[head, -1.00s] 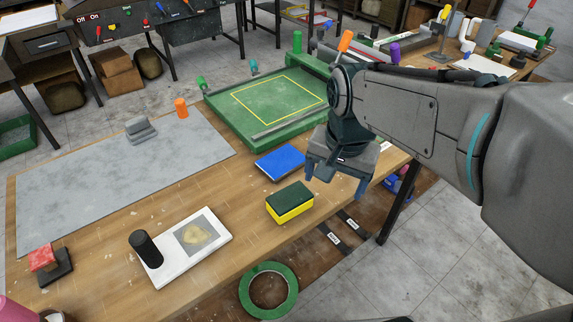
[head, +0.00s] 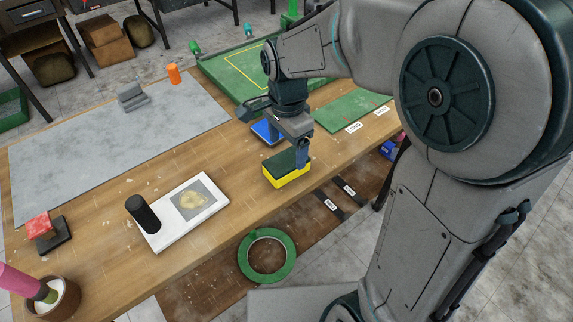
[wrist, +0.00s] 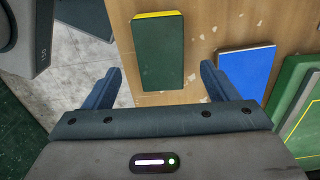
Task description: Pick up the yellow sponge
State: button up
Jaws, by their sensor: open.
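The yellow sponge (head: 288,177) has a dark green top and lies on the wooden table near its front edge. In the wrist view its green top (wrist: 158,54) shows ahead of the jaws, with a yellow strip along the far end. My gripper (head: 300,150) is over the sponge in the head view and partly hides it. In the wrist view my gripper (wrist: 160,82) is open, with one blue finger on each side of the sponge's near end. Nothing is held. The exact height above the sponge is hard to tell.
A blue block (head: 266,132) lies close behind the sponge, right of it in the wrist view (wrist: 246,72). A white board (head: 207,203) with a black cylinder (head: 143,216) lies left. A green tape ring (head: 267,256) is below the table's front edge. Bare wood (head: 130,190) lies left.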

aim_at(286, 160)
notch_tip(286, 160, down, 6)
jog(key=shift+r, duration=0.15)
dwell(0.3)
jog(key=c, duration=1.1)
jog(key=shift+o, duration=0.2)
jog(key=shift+r, duration=0.1)
jog(key=shift+a+r, duration=0.1)
jog(key=shift+r, duration=0.4)
notch_tip(286, 160, up, 3)
jog(key=s+a+r, duration=0.6)
jog(key=s+r, duration=0.1)
jog(key=s, duration=0.3)
jog(key=shift+b, duration=0.3)
